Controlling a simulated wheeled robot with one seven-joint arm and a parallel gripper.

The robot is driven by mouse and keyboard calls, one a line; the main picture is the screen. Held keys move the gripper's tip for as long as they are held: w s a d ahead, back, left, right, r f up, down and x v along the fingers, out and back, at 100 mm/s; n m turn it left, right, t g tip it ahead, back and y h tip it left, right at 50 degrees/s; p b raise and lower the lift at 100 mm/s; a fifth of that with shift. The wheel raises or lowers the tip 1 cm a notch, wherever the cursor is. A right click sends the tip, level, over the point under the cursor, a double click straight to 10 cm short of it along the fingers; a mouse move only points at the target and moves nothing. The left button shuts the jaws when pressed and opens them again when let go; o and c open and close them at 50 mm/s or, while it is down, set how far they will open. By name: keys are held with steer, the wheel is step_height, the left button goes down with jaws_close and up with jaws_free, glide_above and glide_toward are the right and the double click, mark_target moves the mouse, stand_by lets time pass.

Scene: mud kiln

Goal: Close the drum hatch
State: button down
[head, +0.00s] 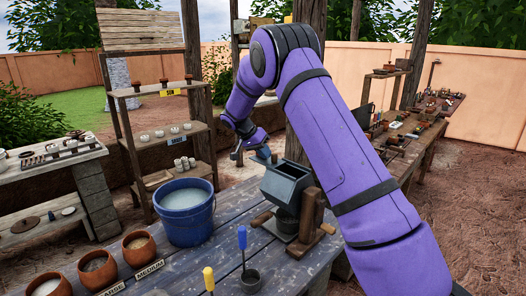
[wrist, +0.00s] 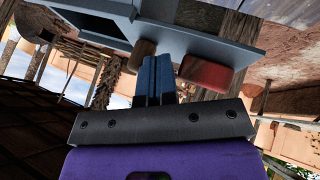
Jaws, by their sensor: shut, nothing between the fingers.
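The drum (head: 287,186) is a dark grey-blue box in a wooden stand on the near table. Its top is open, showing a dark inside. I cannot clearly tell the hatch lid apart from the body. A brown knob and a reddish block show beside the fingers.
A blue bucket (head: 184,212) stands left of the drum on the table (head: 180,265). Orange bowls (head: 138,248) and yellow- and blue-handled tools (head: 242,238) are nearer. Wooden shelves (head: 165,132) stand behind. A long bench (head: 410,150) with small items runs at right.

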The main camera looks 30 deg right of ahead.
steer(key=s+d, duration=0.3)
steer(key=s, duration=0.7)
steer(key=shift+s+d, duration=0.2)
steer(key=shift+s, duration=0.15)
